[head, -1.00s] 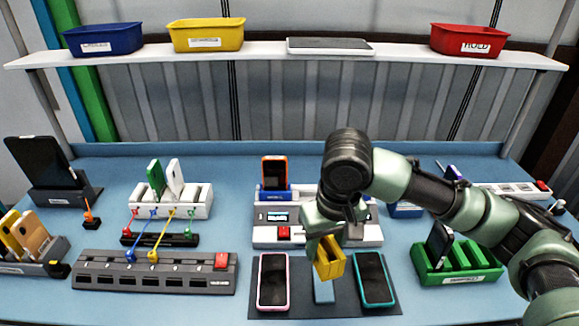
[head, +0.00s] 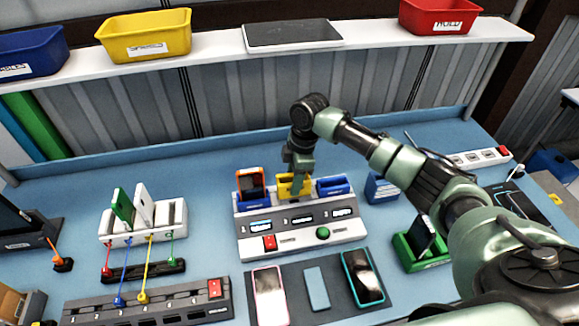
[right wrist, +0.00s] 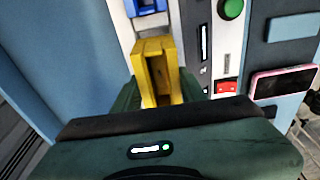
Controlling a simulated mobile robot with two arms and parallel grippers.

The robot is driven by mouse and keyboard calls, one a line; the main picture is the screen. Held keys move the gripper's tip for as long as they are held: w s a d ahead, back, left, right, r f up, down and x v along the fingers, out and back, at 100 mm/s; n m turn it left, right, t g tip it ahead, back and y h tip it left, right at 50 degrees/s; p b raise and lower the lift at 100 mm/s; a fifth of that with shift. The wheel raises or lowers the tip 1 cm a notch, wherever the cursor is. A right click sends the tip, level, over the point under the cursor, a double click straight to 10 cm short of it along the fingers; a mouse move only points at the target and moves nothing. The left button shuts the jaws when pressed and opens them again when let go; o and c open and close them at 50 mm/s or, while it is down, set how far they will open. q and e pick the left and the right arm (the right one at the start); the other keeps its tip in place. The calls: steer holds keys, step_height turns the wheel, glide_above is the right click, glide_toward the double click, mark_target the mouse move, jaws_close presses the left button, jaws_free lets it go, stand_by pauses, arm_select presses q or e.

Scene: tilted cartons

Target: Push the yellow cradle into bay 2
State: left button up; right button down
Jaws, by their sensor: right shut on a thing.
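The yellow cradle (head: 285,188) is at the middle bay of the white and grey station (head: 262,222), between a blue cradle with an orange phone (head: 250,184) on the left and an empty-looking blue cradle (head: 334,186) on the right. My right gripper (head: 300,178) is shut on the yellow cradle from above and behind. In the right wrist view the yellow cradle (right wrist: 158,68) sits between my green fingers, over the white station. I cannot tell whether it is fully seated. My left gripper is not in view.
The station front has a red button (head: 269,243) and a green button (head: 322,233). Several phones lie on a dark mat (head: 285,303) in front. A white rack (head: 120,239) stands left. A bin shelf (head: 215,50) spans the back.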

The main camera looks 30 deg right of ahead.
steer(key=shift+d+f, duration=0.1)
steer(key=shift+d, duration=0.05)
steer(key=shift+s+f+b, duration=0.1)
steer(key=shift+f+b, duration=0.2)
steer(key=shift+b, duration=0.2)
steer(key=shift+f, duration=0.15)
steer(key=shift+f+b, duration=0.3)
steer(key=shift+b, duration=0.25)
steer(key=shift+f+b, duration=0.35)
steer(key=shift+f, duration=0.65)
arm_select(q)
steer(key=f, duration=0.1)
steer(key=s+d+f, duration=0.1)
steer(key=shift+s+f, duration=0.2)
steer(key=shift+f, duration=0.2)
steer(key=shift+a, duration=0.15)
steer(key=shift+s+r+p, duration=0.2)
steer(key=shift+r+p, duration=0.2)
